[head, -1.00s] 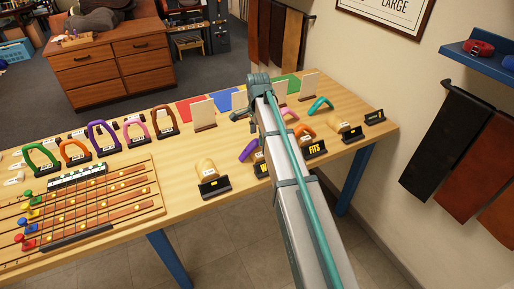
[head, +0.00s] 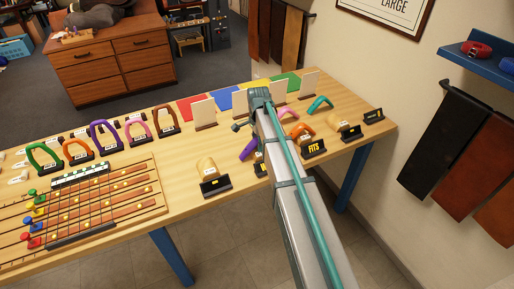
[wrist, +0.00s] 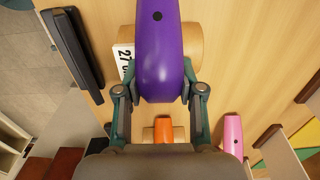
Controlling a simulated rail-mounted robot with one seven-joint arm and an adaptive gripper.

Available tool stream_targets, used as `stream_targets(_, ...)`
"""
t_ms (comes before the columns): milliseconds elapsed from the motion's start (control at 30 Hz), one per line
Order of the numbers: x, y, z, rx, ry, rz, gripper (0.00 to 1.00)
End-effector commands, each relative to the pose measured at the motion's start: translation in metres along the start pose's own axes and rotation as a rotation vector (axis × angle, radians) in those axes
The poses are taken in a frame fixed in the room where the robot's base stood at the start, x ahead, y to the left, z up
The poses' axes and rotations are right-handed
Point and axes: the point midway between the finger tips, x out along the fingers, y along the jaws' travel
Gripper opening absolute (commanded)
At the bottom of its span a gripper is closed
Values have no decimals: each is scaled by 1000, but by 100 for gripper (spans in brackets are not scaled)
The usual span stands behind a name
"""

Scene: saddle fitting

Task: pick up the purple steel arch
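The purple steel arch (wrist: 160,52) fills the upper middle of the wrist view. My gripper (wrist: 160,85) has one finger along each side of it, and both fingers appear to press its edges. A pale wooden block with a white "27" label (wrist: 124,62) shows behind the arch. I cannot tell whether the arch is clear of the block. In the head view the arch (head: 248,150) shows tilted beside my arm, which hides most of my gripper and the block.
An orange arch (wrist: 165,131) and a pink arch (wrist: 233,134) stand close by. A black stand (wrist: 72,46) lies left in the wrist view.

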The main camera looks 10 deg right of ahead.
Motion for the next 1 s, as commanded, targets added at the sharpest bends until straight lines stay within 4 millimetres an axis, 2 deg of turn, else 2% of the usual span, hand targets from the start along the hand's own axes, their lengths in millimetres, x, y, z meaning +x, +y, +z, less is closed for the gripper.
stream_targets(33,0,0,0,0,0,0,25)
stream_targets(200,0,0,0,0,0,0,0)
stream_targets(667,-6,0,0,0,0,0,0)
stream_targets(900,-30,-1,0,0,1,-2,0)
stream_targets(1000,-45,16,0,1,1,-3,0)
